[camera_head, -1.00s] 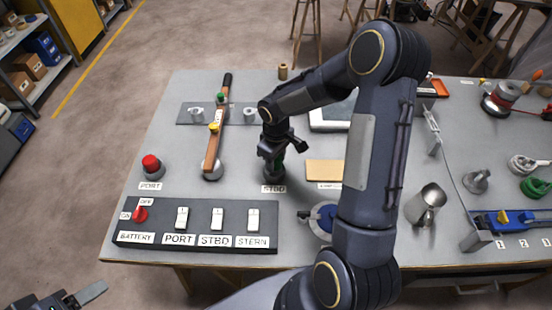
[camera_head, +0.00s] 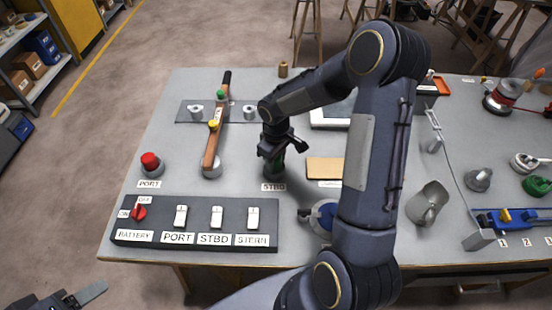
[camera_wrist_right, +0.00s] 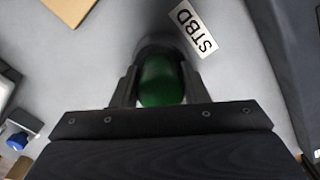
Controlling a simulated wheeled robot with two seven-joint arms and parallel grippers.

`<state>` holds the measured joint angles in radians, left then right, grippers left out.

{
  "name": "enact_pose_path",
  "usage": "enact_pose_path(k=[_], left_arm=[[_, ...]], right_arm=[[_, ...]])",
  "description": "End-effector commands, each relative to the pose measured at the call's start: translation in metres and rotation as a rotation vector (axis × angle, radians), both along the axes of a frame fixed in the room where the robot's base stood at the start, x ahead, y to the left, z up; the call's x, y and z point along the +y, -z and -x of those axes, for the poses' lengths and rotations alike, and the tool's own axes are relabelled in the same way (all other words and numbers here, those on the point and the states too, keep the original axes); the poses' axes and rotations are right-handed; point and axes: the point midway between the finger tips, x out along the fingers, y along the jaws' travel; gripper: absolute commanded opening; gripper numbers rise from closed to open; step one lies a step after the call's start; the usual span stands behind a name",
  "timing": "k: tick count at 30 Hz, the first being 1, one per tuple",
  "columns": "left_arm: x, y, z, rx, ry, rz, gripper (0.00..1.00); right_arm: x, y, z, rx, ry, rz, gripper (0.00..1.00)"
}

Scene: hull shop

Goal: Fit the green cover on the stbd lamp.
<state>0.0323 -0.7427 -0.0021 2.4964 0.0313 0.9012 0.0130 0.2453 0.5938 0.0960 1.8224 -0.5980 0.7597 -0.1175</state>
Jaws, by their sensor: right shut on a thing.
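My right gripper (camera_head: 277,157) points down at the stbd lamp (camera_head: 272,172), just behind the STBD label (camera_head: 273,187). It is shut on the green cover (camera_wrist_right: 160,82), which shows as a green dome between the fingers in the right wrist view. In the head view only a sliver of green shows by the fingers. The cover is over or on the lamp base; I cannot tell whether it is seated. My left gripper (camera_head: 75,298) is at the lower left corner, partly cut off, away from the table.
The port lamp (camera_head: 150,162) has a red cover. A switch panel (camera_head: 195,224) lies in front. A wooden bar (camera_head: 216,145) with a yellow and a green knob stands left of the gripper. A metal mug (camera_head: 428,203) and a blue round thing (camera_head: 325,214) are to the right.

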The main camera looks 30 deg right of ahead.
Motion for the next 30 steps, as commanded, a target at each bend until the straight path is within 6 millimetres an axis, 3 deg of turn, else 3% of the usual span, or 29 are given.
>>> enact_pose_path(k=[30], left_arm=[[0.0,0.014,0.0,0.0,0.0,0.0,0.61]], right_arm=[[0.0,0.013,0.0,0.0,0.0,0.0,0.19]])
